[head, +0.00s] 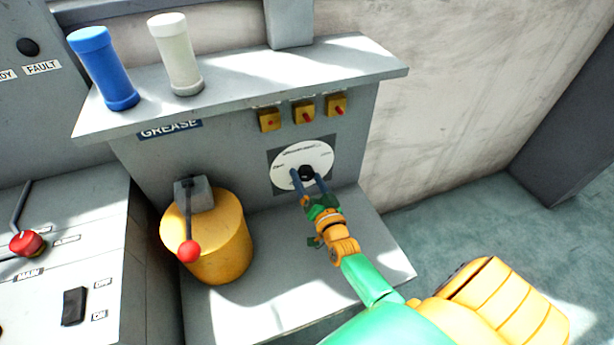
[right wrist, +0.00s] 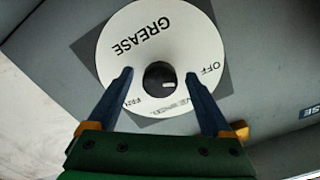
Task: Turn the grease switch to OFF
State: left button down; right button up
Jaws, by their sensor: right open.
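The grease switch is a black knob (right wrist: 159,79) at the middle of a white round dial (right wrist: 135,40) marked GREASE and OFF, on a dark square plate. In the head view the knob (head: 306,173) and dial (head: 290,158) are on the front panel of the grey cabinet. My right gripper (head: 308,176) is open, its blue fingertips on either side of the knob. In the right wrist view the gripper (right wrist: 158,76) has a gap between each fingertip and the knob. A white mark on the knob shows; exact contact cannot be told. My left gripper is not in view.
A yellow pot (head: 222,240) with a red-balled lever stands left of the dial on the lower ledge. Several yellow switch boxes (head: 303,112) sit above the dial. A blue cylinder (head: 104,70) and a white cylinder (head: 175,54) stand on the top shelf (head: 270,75).

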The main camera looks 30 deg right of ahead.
jog(key=v, duration=0.6)
jog(key=shift+s+p, duration=0.2)
jog(key=shift+p, duration=0.1)
jog(key=shift+o, duration=1.3)
jog(key=p+v, duration=0.1)
jog(key=v, duration=0.3)
jog(key=shift+s, duration=0.2)
jog(key=s+a+r+p, duration=0.1)
jog(key=s+r+p, duration=0.1)
jog(key=s, duration=0.4)
jog(key=shift+s+a+p, duration=0.35)
jog(key=shift+s+p, duration=0.05)
jog(key=shift+p, duration=0.45)
